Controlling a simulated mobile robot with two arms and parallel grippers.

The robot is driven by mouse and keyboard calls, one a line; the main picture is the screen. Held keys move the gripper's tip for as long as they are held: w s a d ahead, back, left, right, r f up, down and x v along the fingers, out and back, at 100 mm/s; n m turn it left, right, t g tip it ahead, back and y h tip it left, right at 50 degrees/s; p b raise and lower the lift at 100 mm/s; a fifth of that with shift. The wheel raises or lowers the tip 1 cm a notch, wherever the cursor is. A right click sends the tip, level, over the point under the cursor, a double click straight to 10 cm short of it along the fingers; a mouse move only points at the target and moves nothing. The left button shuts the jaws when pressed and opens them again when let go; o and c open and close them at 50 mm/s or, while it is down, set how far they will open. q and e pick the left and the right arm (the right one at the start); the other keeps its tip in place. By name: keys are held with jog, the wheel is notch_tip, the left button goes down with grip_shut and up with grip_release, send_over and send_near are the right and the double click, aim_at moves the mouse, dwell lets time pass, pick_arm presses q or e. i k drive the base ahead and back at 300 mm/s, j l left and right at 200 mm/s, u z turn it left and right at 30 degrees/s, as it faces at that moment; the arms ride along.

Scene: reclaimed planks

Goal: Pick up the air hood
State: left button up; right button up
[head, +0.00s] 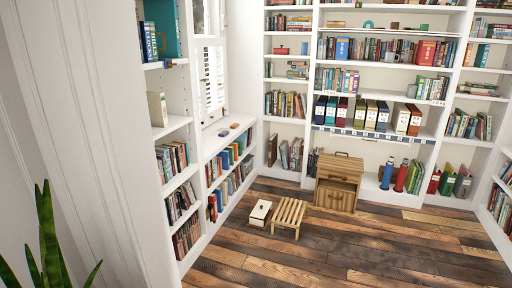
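I cannot make out anything that I can name as an air hood in the head view. Neither of my grippers shows in the view.
White bookshelves (308,113) full of books line the walls. On the plank floor (290,262) stand a slatted wooden stool (289,212), a small pale box (260,212) and a wooden cabinet (337,182). A plant (48,240) is at lower left. The front floor is clear.

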aim_at(260, 210)
jog(key=i, duration=2.4)
jog(key=l+z, duration=0.05)
jog(key=l, duration=0.05)
